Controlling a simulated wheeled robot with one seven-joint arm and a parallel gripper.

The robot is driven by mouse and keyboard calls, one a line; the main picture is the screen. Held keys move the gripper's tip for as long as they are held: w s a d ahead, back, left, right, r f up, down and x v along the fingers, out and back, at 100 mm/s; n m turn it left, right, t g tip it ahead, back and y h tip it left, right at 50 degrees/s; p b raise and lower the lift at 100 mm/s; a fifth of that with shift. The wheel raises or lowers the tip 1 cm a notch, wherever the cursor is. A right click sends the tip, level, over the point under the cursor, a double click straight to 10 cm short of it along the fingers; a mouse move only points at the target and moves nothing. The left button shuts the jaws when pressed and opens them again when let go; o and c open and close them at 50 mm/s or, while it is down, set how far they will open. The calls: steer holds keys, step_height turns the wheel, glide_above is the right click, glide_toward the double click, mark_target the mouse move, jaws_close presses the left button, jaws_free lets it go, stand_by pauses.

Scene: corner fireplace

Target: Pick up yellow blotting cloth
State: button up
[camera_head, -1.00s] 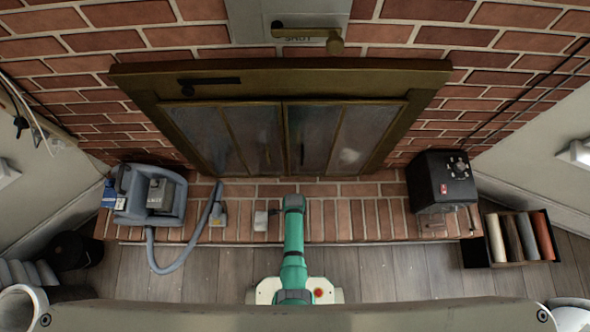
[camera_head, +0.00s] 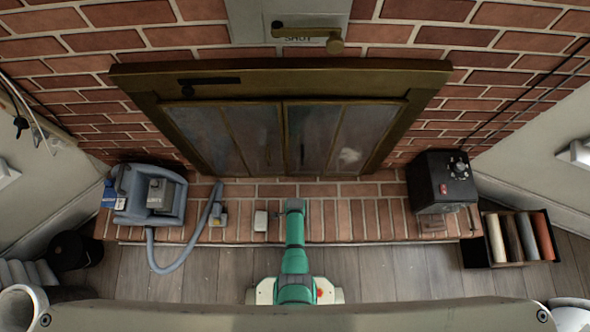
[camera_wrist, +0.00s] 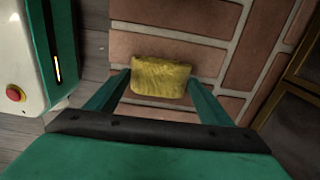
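The yellow blotting cloth (camera_wrist: 161,76) lies on the red brick hearth in the wrist view. It looks like a small, thick, rough-textured pad. My gripper (camera_wrist: 160,77) is open, with its two green fingers apart and pointing at the cloth. One fingertip is near the cloth's left edge and the other near its right edge. I cannot tell whether either finger touches it. In the head view the cloth and my gripper are hidden under my green arm.
On the hearth (camera_head: 345,220) stand a grey-blue vacuum (camera_head: 150,195) with a hose at left, a small white object (camera_head: 260,220) beside my arm, and a black machine (camera_head: 441,183) at right. A box of rolls (camera_head: 505,264) lies on the floor. The fireplace doors (camera_head: 285,135) rise behind.

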steer(key=shift+r, duration=0.1)
stand_by(0.3)
steer(key=shift+r, duration=0.4)
step_height(320, 180, up, 2)
steer(key=shift+r, duration=0.1)
steer(key=s+r, duration=0.4)
steer(key=r, duration=0.1)
steer(key=shift+s+a, duration=0.2)
steer(key=shift+s, duration=0.15)
steer(key=s+r, duration=0.4)
steer(key=s, duration=0.5)
steer(key=shift+s+a+r, duration=0.15)
steer(key=shift+a+r, duration=0.15)
steer(key=shift+r, duration=0.1)
steer(key=shift+o, duration=0.9)
steer(key=shift+c, duration=0.5)
